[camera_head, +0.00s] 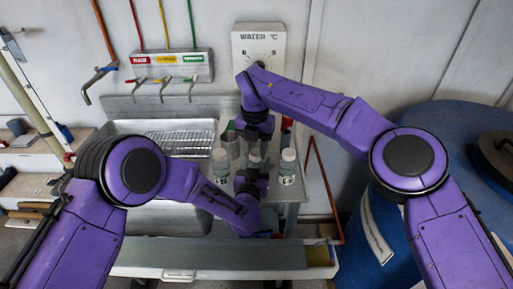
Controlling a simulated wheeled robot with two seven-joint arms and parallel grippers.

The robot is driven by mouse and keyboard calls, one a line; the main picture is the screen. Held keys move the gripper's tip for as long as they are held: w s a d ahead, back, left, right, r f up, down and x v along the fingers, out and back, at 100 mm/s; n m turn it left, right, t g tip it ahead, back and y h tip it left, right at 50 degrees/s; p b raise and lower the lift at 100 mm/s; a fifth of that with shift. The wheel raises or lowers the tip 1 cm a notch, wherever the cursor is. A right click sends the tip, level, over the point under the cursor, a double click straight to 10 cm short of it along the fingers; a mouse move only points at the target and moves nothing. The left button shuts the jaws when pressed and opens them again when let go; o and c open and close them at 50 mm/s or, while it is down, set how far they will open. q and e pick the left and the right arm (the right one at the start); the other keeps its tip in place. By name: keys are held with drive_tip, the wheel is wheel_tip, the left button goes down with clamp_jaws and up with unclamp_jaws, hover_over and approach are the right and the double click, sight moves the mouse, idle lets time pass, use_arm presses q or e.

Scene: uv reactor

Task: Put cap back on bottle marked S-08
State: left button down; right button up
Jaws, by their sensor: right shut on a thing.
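Several small bottles with pale labels stand by the sink: a left bottle (220,166), a middle bottle (254,160) and a right bottle (288,166). The label markings are too small to read, so I cannot tell which is S-08. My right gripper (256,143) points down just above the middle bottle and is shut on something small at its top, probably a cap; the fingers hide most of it. My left gripper (252,180) reaches in low at the middle bottle; its fingers are hard to make out, and I cannot tell whether they touch the bottle.
A metal sink (170,215) with a drying rack lies to the left. Coloured taps (170,68) and a water dial (258,45) are on the wall behind. A blue drum (385,240) stands at the right. An open drawer (210,258) is in front.

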use_arm(q)
drive_tip(key=shift+f, duration=0.1)
use_arm(e)
drive_tip(key=m, duration=0.6)
drive_tip(key=shift+a, duration=0.15)
drive_tip(key=m, duration=0.3)
drive_tip(key=shift+w+m, duration=0.1)
drive_tip(key=shift+m, duration=0.2)
drive_tip(key=m, duration=0.6)
drive_tip(key=shift+w, duration=0.1)
drive_tip(key=m, duration=0.6)
drive_tip(key=shift+w, duration=0.15)
drive_tip(key=m, duration=0.6)
drive_tip(key=shift+f, duration=0.15)
drive_tip(key=shift+a+m, duration=0.1)
drive_tip(key=shift+m, duration=1.3)
drive_tip(key=shift+d, duration=0.2)
